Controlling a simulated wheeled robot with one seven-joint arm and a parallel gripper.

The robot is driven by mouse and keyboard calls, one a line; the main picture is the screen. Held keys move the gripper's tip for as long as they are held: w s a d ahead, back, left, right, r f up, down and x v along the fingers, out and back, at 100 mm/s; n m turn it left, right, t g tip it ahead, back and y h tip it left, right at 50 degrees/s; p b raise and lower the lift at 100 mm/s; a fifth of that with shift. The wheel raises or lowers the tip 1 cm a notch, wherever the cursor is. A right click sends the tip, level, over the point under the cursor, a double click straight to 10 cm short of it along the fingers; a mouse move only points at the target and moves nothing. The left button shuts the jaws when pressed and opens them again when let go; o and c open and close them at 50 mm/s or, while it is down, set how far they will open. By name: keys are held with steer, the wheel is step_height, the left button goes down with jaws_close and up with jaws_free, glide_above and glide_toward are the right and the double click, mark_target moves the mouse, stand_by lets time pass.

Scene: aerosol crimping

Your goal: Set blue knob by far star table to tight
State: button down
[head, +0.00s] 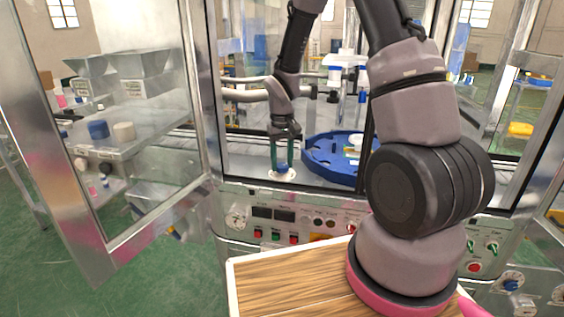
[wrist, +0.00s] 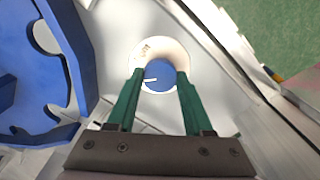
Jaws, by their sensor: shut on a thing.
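The blue knob (wrist: 158,76) sits on a white round dial plate (wrist: 176,51) on the machine's metal deck. A white pointer line shows on the knob's top, toward the left in the wrist view. My gripper (wrist: 160,80) has green fingers that are shut on the knob from both sides. In the head view the gripper (head: 281,165) points down onto the knob (head: 282,168), at the front of the deck. The blue star table (head: 326,155) stands just right of the knob in the head view, and its notched edge (wrist: 72,60) shows at left in the wrist view.
A glass door (head: 120,130) with a metal frame stands open at left. The control panel (head: 290,220) with buttons and dials lies below the deck. A metal frame edge (wrist: 232,62) runs close by the knob. A dark post crosses before the star table.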

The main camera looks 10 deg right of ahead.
steer(key=shift+m, duration=0.4)
steer(key=shift+c, duration=1.5)
jaws_free()
step_height(320, 180, up, 11)
step_height(320, 180, up, 6)
steer(key=r+t, duration=0.1)
glide_above(282, 165)
steer(key=s+d, duration=0.2)
steer(key=s, duration=0.1)
steer(key=s+d+r+m+t+y, duration=0.2)
steer(key=s+r+t, duration=0.4)
steer(key=s+r, duration=0.8)
steer(key=s+d+m, duration=0.1)
steer(key=s+m, duration=0.1)
steer(key=s, duration=0.1)
steer(key=shift+r+m, duration=0.3)
steer(key=shift+r, duration=0.05)
